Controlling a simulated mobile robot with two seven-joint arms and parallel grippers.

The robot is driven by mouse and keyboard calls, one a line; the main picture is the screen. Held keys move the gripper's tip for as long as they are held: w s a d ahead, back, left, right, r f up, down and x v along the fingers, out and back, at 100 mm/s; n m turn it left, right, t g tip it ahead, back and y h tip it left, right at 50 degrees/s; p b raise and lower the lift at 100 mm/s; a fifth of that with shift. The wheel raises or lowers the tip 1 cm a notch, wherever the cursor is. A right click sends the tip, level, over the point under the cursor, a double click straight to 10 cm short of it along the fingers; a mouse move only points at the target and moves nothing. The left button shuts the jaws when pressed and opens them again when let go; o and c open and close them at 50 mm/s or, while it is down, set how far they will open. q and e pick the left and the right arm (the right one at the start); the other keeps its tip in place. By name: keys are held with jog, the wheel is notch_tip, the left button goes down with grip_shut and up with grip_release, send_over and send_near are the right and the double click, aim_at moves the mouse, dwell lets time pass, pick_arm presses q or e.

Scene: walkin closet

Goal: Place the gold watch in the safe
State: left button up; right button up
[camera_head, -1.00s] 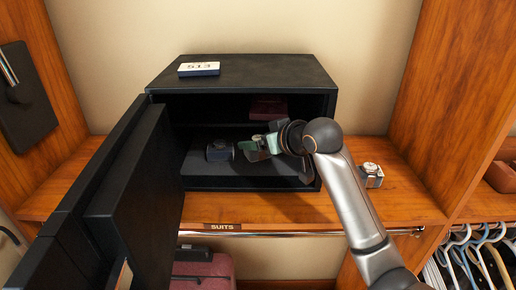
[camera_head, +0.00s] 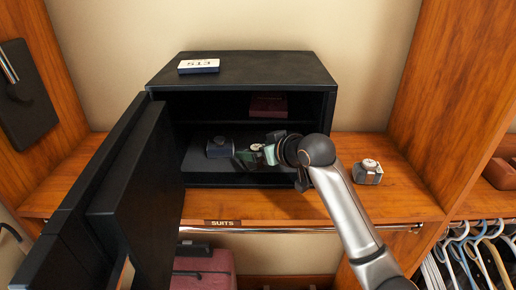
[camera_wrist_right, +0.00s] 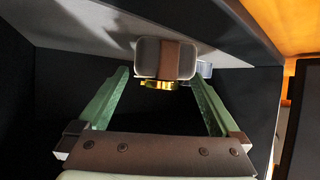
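The gold watch (camera_head: 257,147) is inside the open black safe (camera_head: 250,70), on its lower floor. In the right wrist view the gold watch (camera_wrist_right: 160,85) shows with a brown strap around a grey cushion. My right gripper (camera_head: 255,156) reaches into the safe from the right. Its green fingers, clear in the right wrist view (camera_wrist_right: 158,85), are spread with a gap on either side of the watch. The fingers partly hide the watch in the head view. The safe door (camera_head: 130,190) stands open on the left. My left gripper is not in view.
A dark watch on a cushion (camera_head: 220,147) lies left of my right gripper inside the safe. A dark red box (camera_head: 268,106) sits on the safe's inner shelf. A silver watch on a cushion (camera_head: 368,172) stands on the wooden shelf (camera_head: 400,205) right of the safe.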

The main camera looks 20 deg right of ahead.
jog(key=shift+r, duration=0.1)
jog(key=shift+s+r, duration=0.15)
jog(key=v, duration=1.1)
jog(key=shift+s+d+r+b, duration=0.15)
jog(key=shift+s+r+b, duration=0.05)
jog(key=shift+s+b, duration=0.2)
jog(key=shift+w, duration=0.1)
